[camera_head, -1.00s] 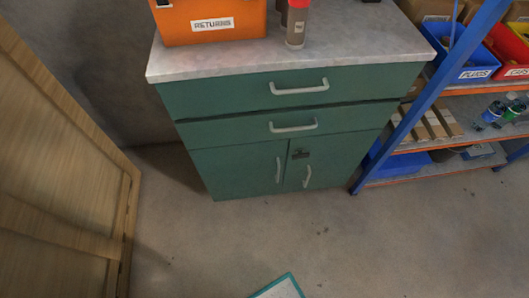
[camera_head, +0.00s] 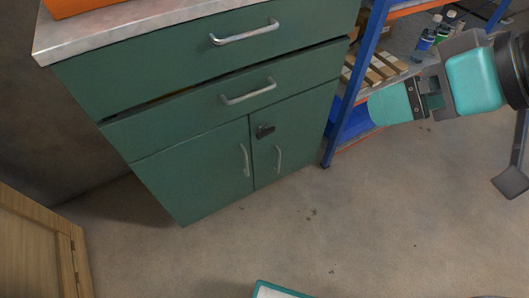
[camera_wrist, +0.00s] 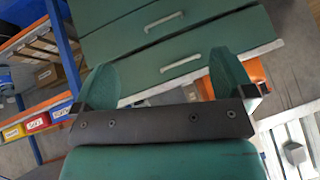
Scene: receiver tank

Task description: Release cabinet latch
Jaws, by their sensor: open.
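The green cabinet (camera_head: 190,175) stands ahead with two drawers above two doors. My gripper (camera_head: 385,107) is at the right of the head view, in front of the shelf and clear of the cabinet, to the right of the latch. In the wrist view its two teal fingers (camera_wrist: 165,78) are apart with nothing between them. That view shows the drawer fronts (camera_wrist: 160,45) upside down, with no latch visible.
A blue-framed shelf (camera_head: 352,90) stands right of the cabinet. A wooden door or panel (camera_head: 35,245) is at lower left. A teal-edged white object (camera_head: 280,291) lies at the bottom edge. The floor (camera_head: 330,230) before the cabinet is open.

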